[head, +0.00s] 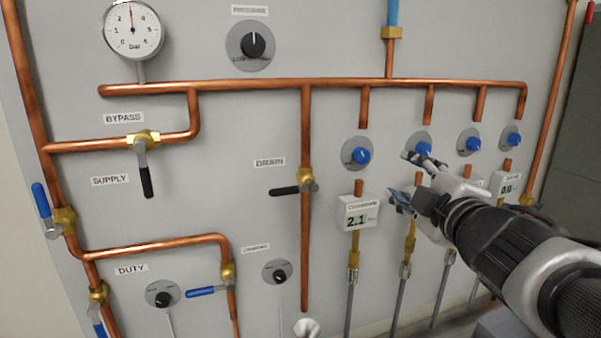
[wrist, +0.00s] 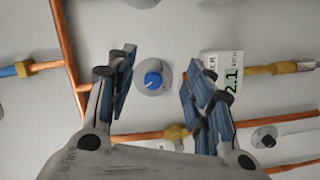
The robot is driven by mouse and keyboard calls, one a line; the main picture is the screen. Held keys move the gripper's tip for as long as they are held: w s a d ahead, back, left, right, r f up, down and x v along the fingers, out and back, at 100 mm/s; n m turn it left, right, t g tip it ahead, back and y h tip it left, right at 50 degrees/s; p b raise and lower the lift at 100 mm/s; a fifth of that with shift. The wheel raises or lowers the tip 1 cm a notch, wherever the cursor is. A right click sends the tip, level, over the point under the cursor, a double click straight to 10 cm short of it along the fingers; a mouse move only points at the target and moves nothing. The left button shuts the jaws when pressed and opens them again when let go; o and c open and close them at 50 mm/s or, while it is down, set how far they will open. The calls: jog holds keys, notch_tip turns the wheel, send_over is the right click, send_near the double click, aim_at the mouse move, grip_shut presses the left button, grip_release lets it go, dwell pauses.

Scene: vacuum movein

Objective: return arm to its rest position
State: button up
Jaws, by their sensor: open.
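My gripper (head: 405,180) is in front of the right part of the grey panel (head: 220,220), with my arm reaching in from the lower right. Its two fingers are spread apart with nothing between them that they touch, as far as I can see. In the wrist view my gripper (wrist: 160,88) frames a blue knob (wrist: 153,80) on a grey disc between its fingers. This looks like the leftmost blue knob (head: 362,156) in the head view. The gap between fingers and panel is hard to judge. The second blue knob (head: 424,148) is partly behind a fingertip.
Copper pipes (head: 300,87) run over the panel. A display (head: 357,212) reading 2.1 sits left of my gripper, and another (head: 509,187) reads 0.0. Valve handles stick out, such as the black drain handle (head: 284,190). A gauge (head: 132,30) is at upper left.

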jog(key=s+f+m+g+h, duration=0.3)
jog(key=s+f+m+g, duration=0.6)
jog(key=s+f+m, duration=0.65)
jog(key=s+a+f+g+y, duration=0.1)
jog(key=s+a+f+g, duration=0.2)
jog(key=s+a+f, duration=0.2)
jog(key=s+f, duration=0.3)
jog(key=s, duration=0.4)
jog(key=shift+s+a+f+g+y, duration=0.15)
jog(key=shift+a+f+g+y, duration=0.2)
jog(key=shift+f+g+y, duration=0.05)
jog(key=shift+n, duration=0.25)
dwell(0.8)
